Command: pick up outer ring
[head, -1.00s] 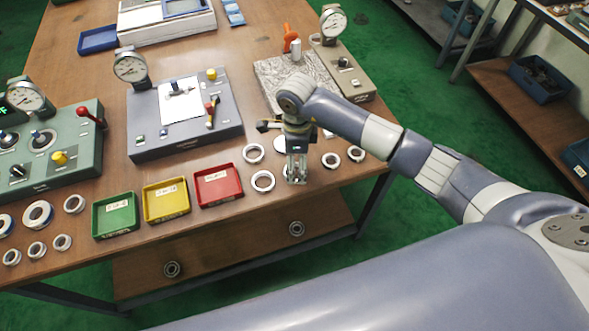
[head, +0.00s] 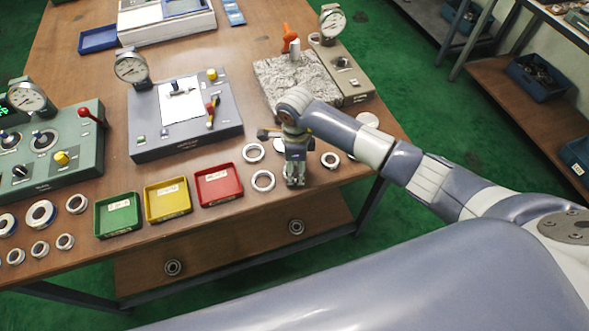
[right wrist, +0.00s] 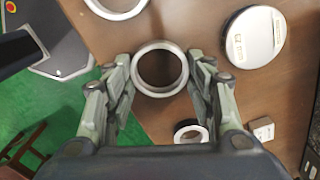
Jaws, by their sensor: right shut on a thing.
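My right gripper (head: 294,182) points down over the front right of the wooden table. In the right wrist view, my right gripper (right wrist: 160,80) has its fingers on both sides of a pale metal outer ring (right wrist: 160,93) and is shut on it. The ring's open centre faces the camera. In the head view the fingers mostly hide this ring, and I cannot tell whether it touches the table. Other loose rings (head: 263,181) (head: 254,152) lie just left of the gripper, and another ring (head: 330,160) lies to its right. My left gripper is not in view.
Red (head: 218,186), yellow (head: 167,200) and green (head: 118,215) trays stand left of the gripper. A grey gauge box (head: 185,140) and a stone-like plate (head: 270,85) stand behind. A white disc (right wrist: 255,40) and a small ring (right wrist: 190,133) lie near the held ring.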

